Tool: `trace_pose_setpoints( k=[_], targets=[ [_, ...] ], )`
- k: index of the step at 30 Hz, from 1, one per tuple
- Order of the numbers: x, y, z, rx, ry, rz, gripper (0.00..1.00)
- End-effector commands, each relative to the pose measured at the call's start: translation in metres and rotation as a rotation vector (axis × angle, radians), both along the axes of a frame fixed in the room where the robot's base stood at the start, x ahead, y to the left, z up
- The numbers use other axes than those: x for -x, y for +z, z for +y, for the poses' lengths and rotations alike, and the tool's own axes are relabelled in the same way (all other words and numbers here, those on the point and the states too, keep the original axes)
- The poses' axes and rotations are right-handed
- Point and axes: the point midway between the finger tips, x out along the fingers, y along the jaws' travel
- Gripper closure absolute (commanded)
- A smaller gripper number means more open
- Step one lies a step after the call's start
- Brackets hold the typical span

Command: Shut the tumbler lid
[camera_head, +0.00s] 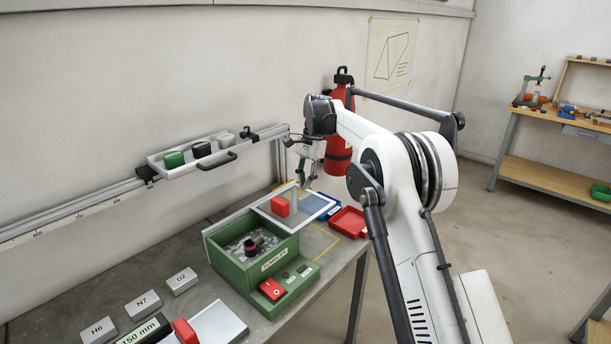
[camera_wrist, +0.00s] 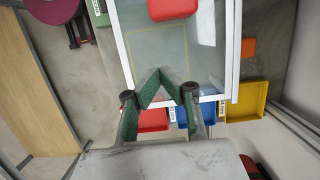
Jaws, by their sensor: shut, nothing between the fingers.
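The tumbler is a green box (camera_head: 240,279) on the bench in the head view, its top open with grey bits and a dark round part (camera_head: 251,248) inside. Its clear, white-framed lid (camera_head: 312,207) stands open, reaching out past the box's right side, with a red block-shaped handle (camera_head: 280,206) on it. In the wrist view the lid pane (camera_wrist: 185,50) lies under the fingertips, with the red handle (camera_wrist: 172,8) at the top edge. My gripper (camera_head: 304,182) is near the lid's far edge, shut and empty; its green fingers also show in the wrist view (camera_wrist: 160,82). Contact with the lid is unclear.
A red tray (camera_head: 349,222) lies right of the lid; the wrist view also shows blue (camera_wrist: 208,113) and yellow (camera_wrist: 247,100) trays. A red extinguisher (camera_head: 338,150) is behind my gripper. A rail shelf (camera_head: 205,158) runs along the wall. Labelled blocks (camera_head: 143,304) sit front left.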

Motion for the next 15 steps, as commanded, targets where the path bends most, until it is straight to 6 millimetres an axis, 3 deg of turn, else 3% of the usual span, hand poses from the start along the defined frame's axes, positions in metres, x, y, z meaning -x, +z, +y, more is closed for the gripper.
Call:
trace_pose_setpoints(
  k=[8, 15],
  targets=[
    [0.010, -0.050, 0.008, 0.000, 0.000, 0.000, 1.00],
    [0.032, -0.050, 0.029, 0.000, 0.001, 0.000, 1.00]
  ],
)
